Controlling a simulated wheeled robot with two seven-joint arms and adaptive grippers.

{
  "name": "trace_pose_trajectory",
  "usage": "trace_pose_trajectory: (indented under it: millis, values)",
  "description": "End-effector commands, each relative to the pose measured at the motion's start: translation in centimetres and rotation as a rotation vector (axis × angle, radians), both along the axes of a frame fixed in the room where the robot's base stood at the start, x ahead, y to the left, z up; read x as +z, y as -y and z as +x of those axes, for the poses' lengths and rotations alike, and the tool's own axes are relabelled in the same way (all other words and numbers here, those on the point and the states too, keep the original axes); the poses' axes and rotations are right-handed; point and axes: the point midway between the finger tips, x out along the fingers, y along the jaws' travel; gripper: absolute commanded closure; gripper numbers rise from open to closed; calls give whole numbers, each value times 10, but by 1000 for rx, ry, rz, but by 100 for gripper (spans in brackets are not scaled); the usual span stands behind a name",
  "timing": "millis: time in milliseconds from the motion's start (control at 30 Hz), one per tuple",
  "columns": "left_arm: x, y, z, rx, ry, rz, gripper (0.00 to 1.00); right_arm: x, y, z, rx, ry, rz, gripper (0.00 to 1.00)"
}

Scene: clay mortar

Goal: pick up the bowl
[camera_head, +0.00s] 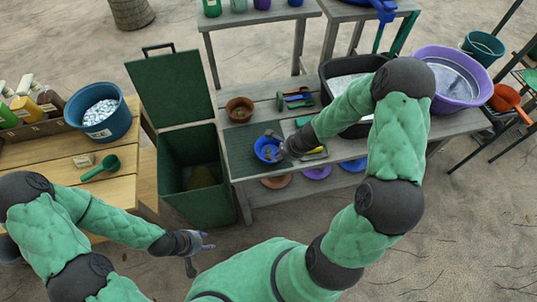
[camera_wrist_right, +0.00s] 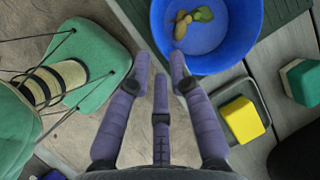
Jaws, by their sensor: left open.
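The blue bowl (camera_head: 266,149) stands on the dark mat (camera_head: 241,146) on the grey bench, with a few yellow-green pieces inside. In the right wrist view the bowl (camera_wrist_right: 226,45) is at the top, partly out of frame. My right gripper (camera_head: 284,149) is at the bowl's right side. In the wrist view its fingers (camera_wrist_right: 160,75) are apart, with nothing seen held between them. One fingertip overlaps the bowl's edge in the picture; I cannot tell whether it touches. My left gripper (camera_head: 198,251) is open and empty, low over the ground, away from the bench.
A brown bowl (camera_head: 239,109) stands behind the blue one. A yellow sponge (camera_wrist_right: 242,119) lies in a small tray beside the bowl. A black tub (camera_head: 342,68) and a purple basin (camera_head: 447,76) stand right. An open green bin (camera_head: 193,177) is left of the bench.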

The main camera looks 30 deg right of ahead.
Motion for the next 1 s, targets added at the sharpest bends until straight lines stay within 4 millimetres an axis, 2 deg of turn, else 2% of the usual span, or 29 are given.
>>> trace_pose_trajectory:
  millis: [33,100,367,700,967,1000]
  values:
    - [-8,0,0,0,0,0,54,-10,-3,3,2,1,0,78]
    - [-11,0,0,0,0,0,54,-15,-4,5,2,0,1,78]
    - [-16,0,0,0,0,0,54,-25,-8,9,3,0,-1,78]
    - [-42,0,0,0,0,0,54,-64,-19,22,2,-2,-1,78]
    - [-42,0,0,0,0,0,54,-65,-20,25,2,1,-2,78]
    - [-42,0,0,0,0,0,54,-65,-20,24,2,1,-2,81]
